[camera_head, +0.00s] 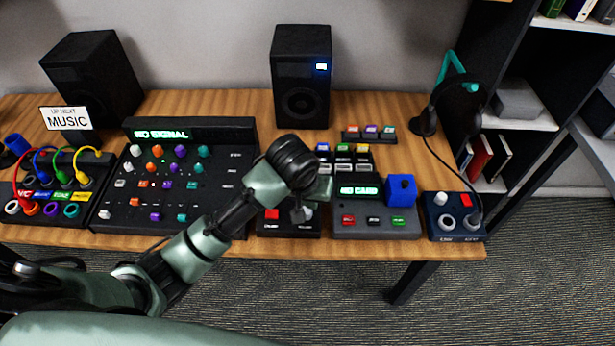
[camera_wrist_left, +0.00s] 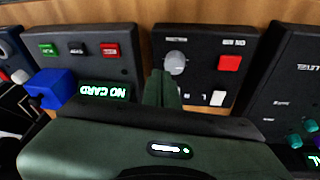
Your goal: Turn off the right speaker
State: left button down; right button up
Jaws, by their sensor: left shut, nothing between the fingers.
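The right speaker (camera_head: 301,75) is a black box at the back of the desk, with a small blue-white lit switch (camera_head: 321,67) at the upper right of its front. It stands upright and nothing touches it. My left gripper (camera_head: 304,205) is well in front of the speaker, low over a small dark panel (camera_head: 287,226). In the left wrist view its green fingers (camera_wrist_left: 162,88) are together and empty, close to the panel's grey knob (camera_wrist_left: 176,62). The speaker is outside the wrist view. My right gripper is not in view.
The left speaker (camera_head: 92,78) stands at the back left behind a MUSIC sign (camera_head: 66,118). A mixer (camera_head: 180,170) lies left of my arm. Bare desk (camera_head: 225,103) lies between the speakers.

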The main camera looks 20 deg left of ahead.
pick_arm(q)
jog(key=w+a+r+n+y, duration=0.1)
jog(key=w+a+r+n, duration=0.1)
jog(key=w+r, duration=0.4)
notch_tip(320, 180, up, 2)
jog(key=shift+a+r+y, duration=0.2)
jog(key=shift+a+y, duration=0.1)
jog(key=shift+a, duration=0.1)
jog(key=p+x, duration=0.1)
jog(key=x, duration=1.1)
jog(key=shift+s+f, duration=0.1)
jog(key=shift+f, duration=0.9)
